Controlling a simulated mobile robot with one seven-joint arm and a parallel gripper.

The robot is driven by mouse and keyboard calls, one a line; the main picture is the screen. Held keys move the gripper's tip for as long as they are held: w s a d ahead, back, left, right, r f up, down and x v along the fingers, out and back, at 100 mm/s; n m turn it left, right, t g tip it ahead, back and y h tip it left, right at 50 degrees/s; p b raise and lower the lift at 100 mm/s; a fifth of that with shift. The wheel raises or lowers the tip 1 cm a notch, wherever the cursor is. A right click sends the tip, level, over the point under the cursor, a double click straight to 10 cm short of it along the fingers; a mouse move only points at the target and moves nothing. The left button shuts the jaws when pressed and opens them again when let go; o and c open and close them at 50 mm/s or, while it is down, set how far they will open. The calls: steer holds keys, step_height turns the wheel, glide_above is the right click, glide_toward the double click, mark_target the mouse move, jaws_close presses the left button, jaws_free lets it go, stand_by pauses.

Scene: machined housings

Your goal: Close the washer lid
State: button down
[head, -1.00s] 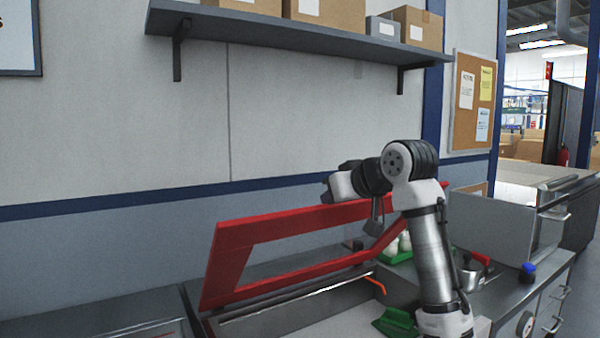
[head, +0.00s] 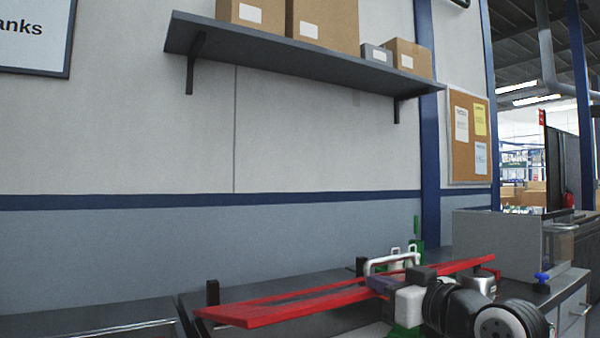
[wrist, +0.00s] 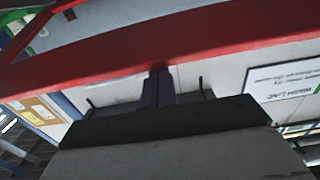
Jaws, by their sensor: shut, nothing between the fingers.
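The washer lid (head: 290,303) is a red frame, now low and close to flat in the head view. I cannot tell whether its front edge touches the washer's rim, as the washer body is mostly out of view below. My gripper (head: 382,283) is at the lid's right half, with its fingers at the red frame. In the wrist view the lid's red bar (wrist: 190,45) crosses just ahead of the dark fingers (wrist: 158,85). The fingers are shut with nothing between them. My wrist and arm hide the lid's front right part.
A grey box-shaped unit (head: 500,240) stands to the right, with a blue knob (head: 541,277) near it. A shelf (head: 300,55) with boxes hangs high on the wall.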

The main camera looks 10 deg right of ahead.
steer(key=f+b, duration=0.2)
steer(key=f, duration=0.1)
steer(key=s+f+t+b, duration=0.1)
steer(key=f+b, duration=0.2)
steer(key=s+d+f+t+y+b, duration=0.1)
steer(key=f+b, duration=0.1)
steer(key=f, duration=0.2)
steer(key=shift+s, duration=0.2)
steer(key=shift+r, duration=0.1)
